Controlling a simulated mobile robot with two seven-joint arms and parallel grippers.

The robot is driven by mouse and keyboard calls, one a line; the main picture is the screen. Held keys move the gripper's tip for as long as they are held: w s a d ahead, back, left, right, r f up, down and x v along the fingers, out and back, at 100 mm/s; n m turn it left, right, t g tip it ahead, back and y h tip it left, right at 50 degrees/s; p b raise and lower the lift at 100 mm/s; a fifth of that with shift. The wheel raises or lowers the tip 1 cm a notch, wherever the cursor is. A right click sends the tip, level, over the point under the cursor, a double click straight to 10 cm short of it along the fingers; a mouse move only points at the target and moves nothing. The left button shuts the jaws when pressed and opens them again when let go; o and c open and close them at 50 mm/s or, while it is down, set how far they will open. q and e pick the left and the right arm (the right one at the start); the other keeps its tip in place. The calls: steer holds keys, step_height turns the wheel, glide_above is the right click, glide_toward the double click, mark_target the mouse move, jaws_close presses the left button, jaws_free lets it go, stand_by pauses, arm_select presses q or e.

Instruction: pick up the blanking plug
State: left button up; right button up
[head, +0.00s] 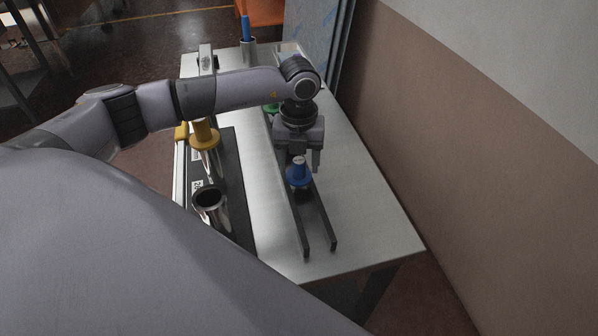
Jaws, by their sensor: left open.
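A blue blanking plug (299,174) with a light top and a dark lower end sits at a dark two-bar rack (304,238) on the light table. My left gripper (303,163) points down just behind and above the blue plug, its fingers apart. I cannot tell whether the fingers touch the plug. A yellow plug (204,134) sits on a shiny tube to the left. A green piece (271,108) shows partly behind my left arm. My right gripper is not in view.
An open metal tube (209,198) stands on a dark mat at the left. A blue-handled item stands in a metal cup (249,52) at the back. The table (370,215) is clear right of the rack, with a wall beyond its right edge.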

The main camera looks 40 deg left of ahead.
arm_select(q)
jaws_close()
steer(key=shift+r, duration=0.15)
